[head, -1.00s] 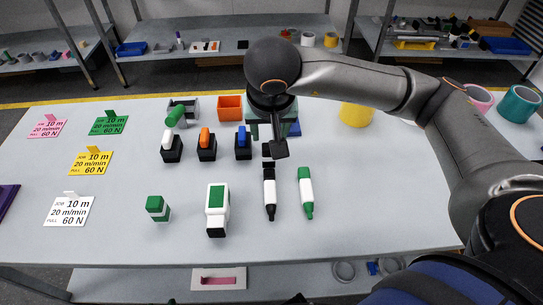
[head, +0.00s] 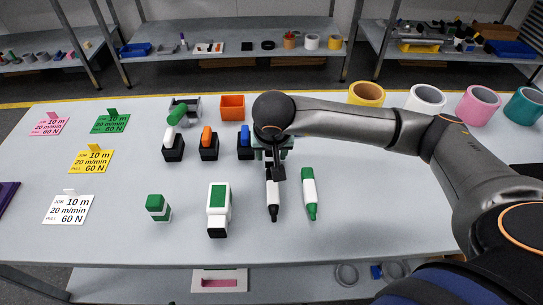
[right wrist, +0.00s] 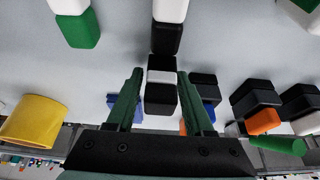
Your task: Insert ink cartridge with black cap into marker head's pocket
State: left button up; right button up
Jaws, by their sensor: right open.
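A white-bodied cartridge with black ends (head: 272,195) lies on the table. In the right wrist view its white body (right wrist: 170,9) and black end (right wrist: 166,38) show at the top. A black block with a white band (right wrist: 160,78) lies in line with that end; I cannot tell whether they touch. My right gripper (head: 274,168) is open, its fingers (right wrist: 160,85) apart on either side of the block. The marker head and its pocket cannot be identified surely; a white unit with a green panel (head: 218,208) lies to the left. My left gripper is not in view.
A green-capped cartridge (head: 309,192) lies close on the right. A green block (head: 158,207) stands to the left. Black holders with white, orange (head: 209,147) and blue tops are behind. Several tape rolls (head: 425,101) stand at the back right. The right front of the table is clear.

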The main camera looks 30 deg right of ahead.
jog(key=shift+f, duration=0.1)
grip_shut()
dwell(0.4)
